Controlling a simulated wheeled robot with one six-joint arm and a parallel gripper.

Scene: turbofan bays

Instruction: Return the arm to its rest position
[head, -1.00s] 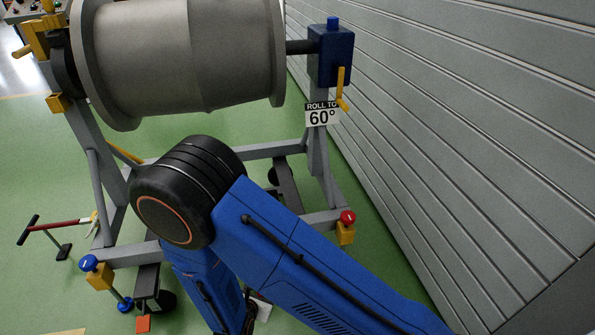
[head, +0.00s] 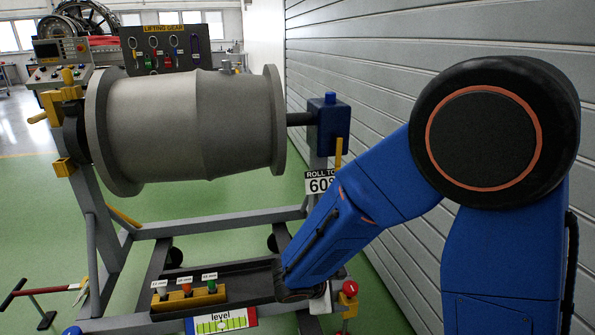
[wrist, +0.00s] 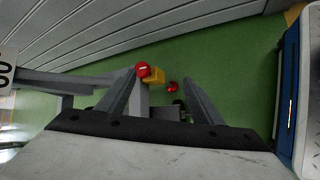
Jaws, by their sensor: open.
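My blue arm, with a large black joint, fills the right side of the head view, its forearm reaching down and left toward the front of the stand. My gripper (wrist: 158,100) shows in the wrist view as two grey fingers spread wide apart, open, with nothing between them that it holds. Beyond the fingers are a red knob (wrist: 143,70) and a yellow block (wrist: 156,77) on the stand's foot. In the head view the gripper itself is hidden or too unclear to make out at the forearm's lower end.
A grey engine cylinder (head: 190,125) lies on a grey stand (head: 98,240). A dark tray (head: 240,284) with labelled coloured pieces and a level gauge (head: 221,321) are at the front. A grey slatted wall (head: 390,80) closes the right side. Green floor (head: 40,190) is open at left.

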